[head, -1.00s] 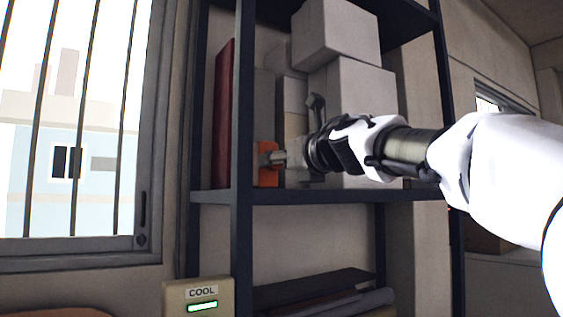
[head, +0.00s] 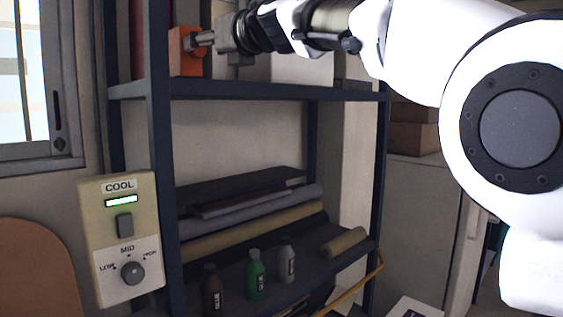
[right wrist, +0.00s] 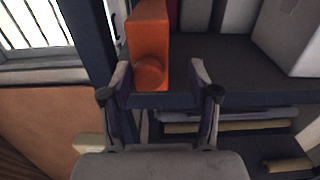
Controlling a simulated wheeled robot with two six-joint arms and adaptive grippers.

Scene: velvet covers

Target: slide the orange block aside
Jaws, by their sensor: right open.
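The orange block (head: 187,62) stands upright on the shelf at the upper left of the head view, close behind the dark front post. In the right wrist view the orange block (right wrist: 150,30) has a round orange knob low on its near face. My right gripper (head: 198,40) reaches in from the right, its fingertips at the block. In the right wrist view my right gripper (right wrist: 162,76) is open, with the block's knob between its fingers, nearer the left one. I cannot tell whether they touch. My left gripper is not in view.
Dark shelf posts (head: 158,150) stand left of the block. Pale boxes (head: 300,68) are on the same shelf to the right. Below are fabric rolls (head: 255,230) and a green bottle (head: 256,275) between two others. A COOL control panel (head: 120,240) is at the left.

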